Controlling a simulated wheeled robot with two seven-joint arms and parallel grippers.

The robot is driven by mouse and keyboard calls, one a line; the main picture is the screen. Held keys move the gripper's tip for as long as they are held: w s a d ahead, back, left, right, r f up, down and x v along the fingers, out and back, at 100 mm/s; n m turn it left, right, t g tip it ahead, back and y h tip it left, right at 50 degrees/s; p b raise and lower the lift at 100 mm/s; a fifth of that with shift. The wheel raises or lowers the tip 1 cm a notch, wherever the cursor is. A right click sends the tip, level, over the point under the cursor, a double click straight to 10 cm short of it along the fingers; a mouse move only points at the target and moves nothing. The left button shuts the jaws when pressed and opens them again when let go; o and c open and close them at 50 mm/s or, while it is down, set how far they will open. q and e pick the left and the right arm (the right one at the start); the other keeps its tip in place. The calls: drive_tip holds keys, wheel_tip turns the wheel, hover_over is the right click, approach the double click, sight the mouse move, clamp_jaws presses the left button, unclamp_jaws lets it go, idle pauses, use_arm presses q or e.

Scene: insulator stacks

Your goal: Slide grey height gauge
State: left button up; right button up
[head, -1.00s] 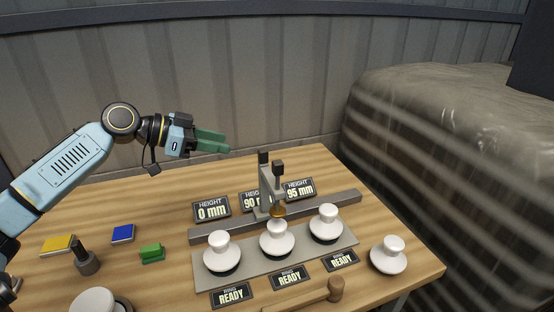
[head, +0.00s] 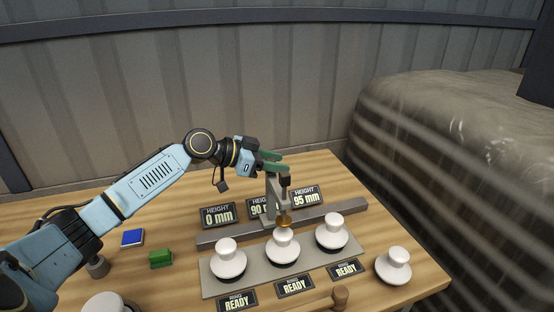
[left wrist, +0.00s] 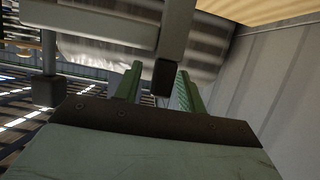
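The grey height gauge (head: 271,205) stands on the grey rail (head: 220,237) behind the insulator stacks. Its front black knob (head: 285,181) shows, and its brass tip sits over the middle stack (head: 283,247). My left gripper (head: 280,161) is at the top of the gauge and covers its other black knob in the head view. In the left wrist view its green fingers (left wrist: 158,88) are apart, with a black knob (left wrist: 163,76) between them and a gap visible on the left side. Whether either finger touches it is unclear. My right gripper is not in view.
More white insulator stacks stand left (head: 228,262) and right (head: 332,233) on the grey plate (head: 212,286). Height displays (head: 218,215) stand behind the rail, and ring displays (head: 237,300) in front. A loose white insulator (head: 394,268) and a mallet (head: 340,297) lie at the front right.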

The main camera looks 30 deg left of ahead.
use_arm(q)
drive_tip(key=shift+w+d+f, duration=0.1)
drive_tip(key=shift+w+d, duration=0.1)
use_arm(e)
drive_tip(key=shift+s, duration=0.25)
use_arm(q)
clamp_jaws()
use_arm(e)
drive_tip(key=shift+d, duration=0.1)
